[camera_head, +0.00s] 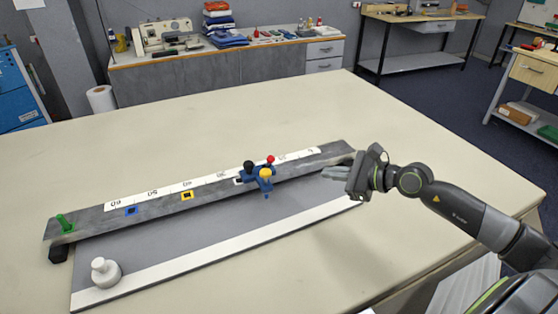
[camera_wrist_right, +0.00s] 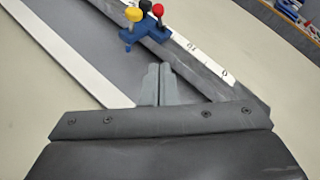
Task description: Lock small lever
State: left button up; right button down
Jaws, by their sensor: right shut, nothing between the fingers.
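A blue slider piece with black, red and yellow knobs (camera_head: 265,184) sits on the long grey ruler rail (camera_head: 220,192). In the right wrist view the same blue piece (camera_wrist_right: 130,36) stands beyond the fingertips, with its yellow, black and red knobs on top. Which knob belongs to the small lever I cannot tell. My right gripper (camera_head: 335,173) is shut and empty, to the right of the blue piece and apart from it. Its closed fingers also show in the right wrist view (camera_wrist_right: 158,72). My left gripper is not in view.
The rail has number marks and blue and yellow squares (camera_head: 187,195). A white knobbed weight (camera_head: 104,271) sits on the left of the grey board (camera_head: 190,250). The cream table (camera_head: 400,130) is clear around it.

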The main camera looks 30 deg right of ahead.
jog(key=p, duration=0.3)
send_near(269, 163)
notch_tip(269, 163, down, 4)
jog(key=w+d, duration=0.2)
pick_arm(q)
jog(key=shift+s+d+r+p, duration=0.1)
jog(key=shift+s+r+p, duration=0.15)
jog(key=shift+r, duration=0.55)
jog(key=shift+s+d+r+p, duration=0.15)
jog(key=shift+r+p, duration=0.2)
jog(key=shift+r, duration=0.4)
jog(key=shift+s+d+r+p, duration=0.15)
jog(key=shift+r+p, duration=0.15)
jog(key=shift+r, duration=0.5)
pick_arm(e)
jog(key=shift+w+a+r, duration=0.3)
jog(key=shift+w+a, duration=0.45)
jog(key=shift+a, duration=0.05)
jog(key=shift+w+a+r, duration=0.3)
jog(key=shift+w+a, duration=0.45)
jog(key=shift+a, duration=0.05)
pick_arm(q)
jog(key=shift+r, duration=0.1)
pick_arm(e)
jog(key=shift+r, duration=0.1)
